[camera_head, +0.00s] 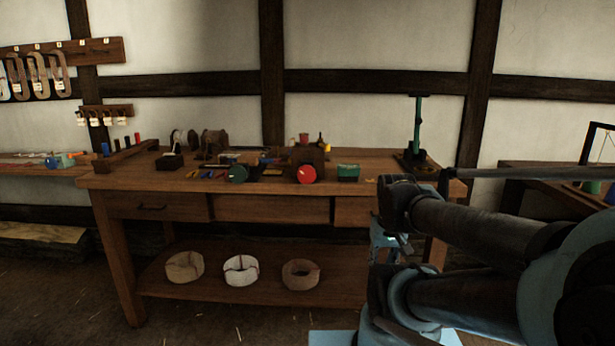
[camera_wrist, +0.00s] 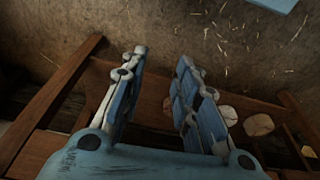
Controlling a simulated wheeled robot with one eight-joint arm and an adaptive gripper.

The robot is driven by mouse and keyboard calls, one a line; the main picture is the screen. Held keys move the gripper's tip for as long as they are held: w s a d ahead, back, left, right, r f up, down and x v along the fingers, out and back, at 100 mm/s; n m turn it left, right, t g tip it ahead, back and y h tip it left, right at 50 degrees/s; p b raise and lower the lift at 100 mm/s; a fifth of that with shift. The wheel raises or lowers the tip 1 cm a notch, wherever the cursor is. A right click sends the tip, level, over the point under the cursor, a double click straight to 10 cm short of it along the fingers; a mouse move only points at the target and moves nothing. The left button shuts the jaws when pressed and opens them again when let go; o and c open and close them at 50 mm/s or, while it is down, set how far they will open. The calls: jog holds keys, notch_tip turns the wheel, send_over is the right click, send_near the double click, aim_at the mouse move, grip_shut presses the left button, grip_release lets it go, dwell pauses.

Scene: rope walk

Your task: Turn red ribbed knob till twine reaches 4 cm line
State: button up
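The red knob (camera_head: 306,174) faces front at the front edge of the wooden workbench (camera_head: 130,180), below a dark wooden device (camera_head: 308,155). Its ribs are too small to make out. I cannot make out the twine or a 4 cm line. My gripper (camera_wrist: 162,58) is open and empty in the wrist view, its two blue fingers apart. It points down at the floor in front of the bench, well away from the knob. In the head view, my arm hides most of the gripper.
A green round knob (camera_head: 237,174) sits left of the red one, and a green box (camera_head: 348,172) right of it. A green post (camera_head: 417,125) stands at the bench's right end. Rope coils (camera_head: 300,274) lie on the lower shelf. Another table (camera_head: 545,180) stands at right.

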jog(key=r, duration=0.2)
notch_tip(320, 180, up, 31)
jog(key=n+g, duration=0.2)
jog(key=n, duration=1.5)
send_over(306, 174)
jog(key=w, duration=0.1)
notch_tip(306, 174, down, 18)
jog(key=shift+w+r, duration=0.15)
jog(key=shift+r, duration=0.1)
grip_shut()
